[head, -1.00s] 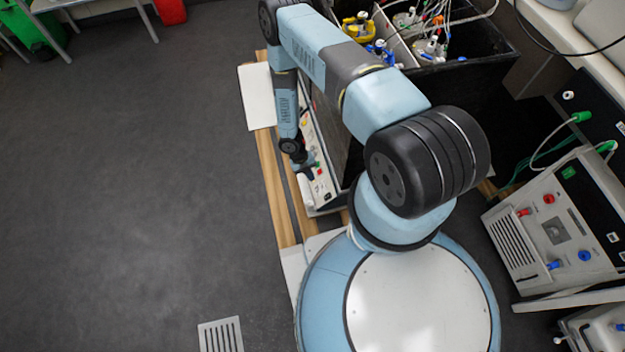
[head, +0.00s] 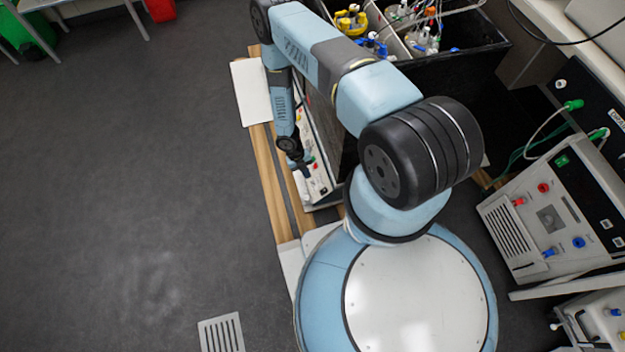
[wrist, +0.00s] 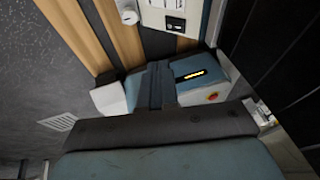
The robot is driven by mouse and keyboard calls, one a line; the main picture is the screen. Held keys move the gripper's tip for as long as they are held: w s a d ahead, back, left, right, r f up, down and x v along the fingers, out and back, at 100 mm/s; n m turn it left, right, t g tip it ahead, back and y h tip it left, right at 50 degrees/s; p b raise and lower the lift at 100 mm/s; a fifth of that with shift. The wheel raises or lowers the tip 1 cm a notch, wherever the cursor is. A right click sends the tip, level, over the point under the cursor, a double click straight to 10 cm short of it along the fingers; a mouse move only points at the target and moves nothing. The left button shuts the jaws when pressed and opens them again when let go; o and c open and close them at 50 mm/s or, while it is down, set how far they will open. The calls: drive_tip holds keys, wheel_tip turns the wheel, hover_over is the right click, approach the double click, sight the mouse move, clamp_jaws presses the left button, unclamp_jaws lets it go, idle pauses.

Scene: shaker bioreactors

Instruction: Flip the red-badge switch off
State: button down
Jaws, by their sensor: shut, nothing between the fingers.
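The white front panel (head: 318,184) of the shaker unit runs along the unit's left side in the head view, with small coloured marks on it. A tiny red mark (head: 315,167) shows there; I cannot tell whether it is the switch's red badge. My gripper (head: 305,170) is shut and empty, close against the panel by these marks; I cannot tell whether it touches. The wrist view shows part of a white panel (wrist: 160,12) with a round knob and a black fitting at the top. The switch's position is too small or hidden to read.
An open dark box (head: 455,58) with bottles, tubes and cables stands behind my arm. A grey device (head: 540,222) with coloured connectors is at the right. Wooden rails (head: 268,185) run beside the panel. The floor (head: 130,180) at the left is clear.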

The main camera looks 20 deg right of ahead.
approach(321, 192)
wheel_tip(321, 192, down, 2)
drive_tip(key=s+a, duration=0.1)
drive_tip(key=s, duration=0.1)
drive_tip(key=f, duration=0.1)
drive_tip(key=d+f, duration=0.1)
drive_tip(key=shift+d+f, duration=0.25)
drive_tip(key=shift+f, duration=0.15)
drive_tip(key=shift+d+f, duration=0.4)
drive_tip(key=shift+f, duration=0.05)
drive_tip(key=shift+d+f, duration=0.1)
drive_tip(key=shift+d, duration=0.05)
drive_tip(key=shift+r, duration=0.8)
